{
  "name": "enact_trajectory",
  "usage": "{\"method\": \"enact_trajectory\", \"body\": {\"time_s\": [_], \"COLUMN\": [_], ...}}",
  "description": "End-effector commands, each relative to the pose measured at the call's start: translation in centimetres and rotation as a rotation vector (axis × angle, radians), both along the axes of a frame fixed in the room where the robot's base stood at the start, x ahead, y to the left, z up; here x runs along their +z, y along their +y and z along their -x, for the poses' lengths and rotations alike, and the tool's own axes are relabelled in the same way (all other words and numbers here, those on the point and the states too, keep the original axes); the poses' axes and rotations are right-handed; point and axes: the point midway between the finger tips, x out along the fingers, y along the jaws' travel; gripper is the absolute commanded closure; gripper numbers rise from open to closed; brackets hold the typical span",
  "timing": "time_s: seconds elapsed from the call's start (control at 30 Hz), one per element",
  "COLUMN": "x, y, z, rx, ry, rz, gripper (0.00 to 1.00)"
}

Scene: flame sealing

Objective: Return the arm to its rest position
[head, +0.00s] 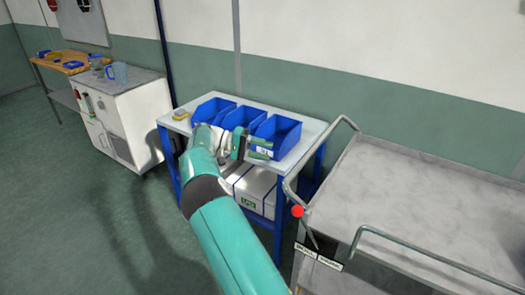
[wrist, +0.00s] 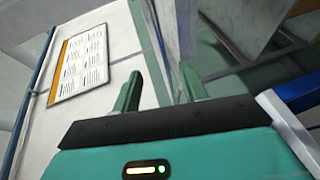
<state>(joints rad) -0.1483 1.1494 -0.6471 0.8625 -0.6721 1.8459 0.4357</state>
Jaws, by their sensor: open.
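My gripper (head: 262,149) is in the middle of the head view, at the end of my teal arm. It appears in front of the blue bins on the table. In the wrist view my gripper (wrist: 158,88) shows two green fingers standing apart with nothing between them. My arm reaches forward from the bottom of the head view. The lower part of the bins and part of the table top are hidden behind my arm and gripper.
A blue-legged table (head: 312,127) holds three blue bins (head: 279,132) and a small yellow item (head: 180,115). A grey metal cart (head: 400,190) with a rail stands close at right. A white cabinet (head: 135,105) is at left. Green floor (head: 60,215) is clear at lower left.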

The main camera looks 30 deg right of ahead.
Motion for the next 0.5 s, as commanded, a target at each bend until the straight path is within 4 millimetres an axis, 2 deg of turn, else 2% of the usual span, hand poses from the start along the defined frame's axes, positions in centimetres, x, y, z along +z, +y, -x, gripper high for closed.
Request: {"method": "enact_trajectory", "body": {"time_s": [0.33,0.5], "x": [0.1,1.3], "y": [-0.1,-0.7], "z": [0.1,1.1], "rx": [-0.001,-0.001], "ry": [-0.002,-0.03], "rz": [-0.002,-0.076], "gripper": [0.57,0.57]}}
